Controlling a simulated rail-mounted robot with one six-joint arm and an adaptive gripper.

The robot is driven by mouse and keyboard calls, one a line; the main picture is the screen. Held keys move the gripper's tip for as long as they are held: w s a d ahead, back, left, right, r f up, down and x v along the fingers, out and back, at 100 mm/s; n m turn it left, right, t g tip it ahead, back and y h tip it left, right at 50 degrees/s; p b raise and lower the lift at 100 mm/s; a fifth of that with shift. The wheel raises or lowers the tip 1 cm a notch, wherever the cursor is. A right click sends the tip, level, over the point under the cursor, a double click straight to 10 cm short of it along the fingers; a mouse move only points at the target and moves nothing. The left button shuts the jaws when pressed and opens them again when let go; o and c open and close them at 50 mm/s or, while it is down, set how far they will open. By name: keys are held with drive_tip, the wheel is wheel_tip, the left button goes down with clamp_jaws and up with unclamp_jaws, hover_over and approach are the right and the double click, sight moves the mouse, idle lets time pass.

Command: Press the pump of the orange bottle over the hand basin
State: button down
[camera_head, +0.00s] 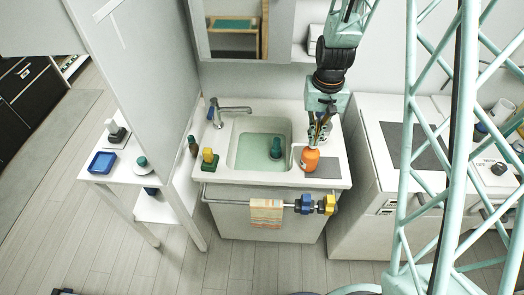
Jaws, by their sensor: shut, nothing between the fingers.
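The orange bottle (310,160) stands upright on the right side of the white counter, just right of the hand basin (240,152). My gripper (316,143) points down directly above the bottle, its shut fingertips at or just over the bottle's top. The pump is hidden behind the fingers. I cannot tell whether the fingers touch it. The basin is pale green inside, and a dark green item (276,148) is in its right part.
A faucet (232,109) stands behind the basin. A yellow and green item (208,160) and a dark bottle (193,146) are left of the basin. A towel (266,212) hangs on the front rail. A tall partition (145,70) stands left.

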drive_tip(key=shift+f, duration=0.25)
drive_tip(key=shift+r, duration=0.25)
drive_tip(key=shift+r+p, duration=0.55)
drive_tip(key=shift+r, duration=1)
drive_tip(key=shift+r, duration=0.15)
wheel_tip(320, 180, up, 6)
drive_tip(key=shift+f+p, duration=0.15)
drive_tip(key=shift+p, duration=1.1)
idle(0.4)
